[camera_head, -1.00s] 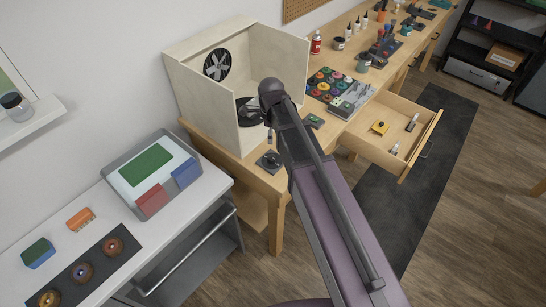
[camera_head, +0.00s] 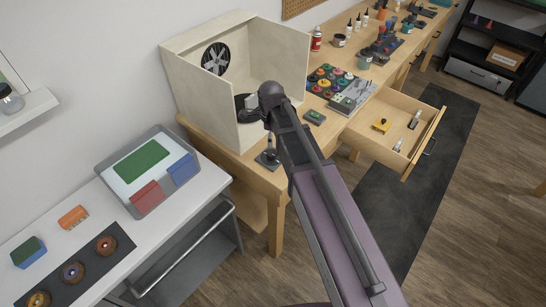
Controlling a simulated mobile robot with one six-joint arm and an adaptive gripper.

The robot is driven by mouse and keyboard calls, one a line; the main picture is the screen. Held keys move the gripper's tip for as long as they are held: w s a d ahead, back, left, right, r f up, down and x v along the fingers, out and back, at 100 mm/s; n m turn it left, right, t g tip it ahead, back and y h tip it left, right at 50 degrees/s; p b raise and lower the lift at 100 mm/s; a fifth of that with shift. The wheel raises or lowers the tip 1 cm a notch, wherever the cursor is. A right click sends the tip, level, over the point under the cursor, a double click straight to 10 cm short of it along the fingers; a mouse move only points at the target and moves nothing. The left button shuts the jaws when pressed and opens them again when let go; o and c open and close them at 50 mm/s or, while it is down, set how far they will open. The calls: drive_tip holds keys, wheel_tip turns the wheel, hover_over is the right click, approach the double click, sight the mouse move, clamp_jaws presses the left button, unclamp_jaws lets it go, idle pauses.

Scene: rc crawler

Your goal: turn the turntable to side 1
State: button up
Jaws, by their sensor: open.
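The turntable (camera_head: 243,108) is a dark round disc inside the pale open-fronted booth (camera_head: 190,90). A light grey shape (camera_head: 251,101) shows over it, partly behind my arm; I cannot tell what it is. A dark square plate (camera_head: 266,160) sits on the wooden bench just outside the booth. My arm hides most of my gripper. A slim grey part that looks like its fingertips (camera_head: 268,142) shows just above the plate, apparently open and holding nothing I can see. I cannot tell whether it touches the plate's control. The turntable's side marking is not readable.
The booth has a fan (camera_head: 215,59) in its back wall. A small green item (camera_head: 314,117) and a paint tray (camera_head: 330,82) stand right of my arm. An open drawer (camera_head: 408,140) juts out. A white side table (camera_head: 165,235) stands at left.

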sight(272, 154)
drive_tip(key=shift+w+f+b, duration=0.2)
drive_tip(key=shift+f+b, duration=4.25)
drive_tip(key=shift+f, duration=0.3)
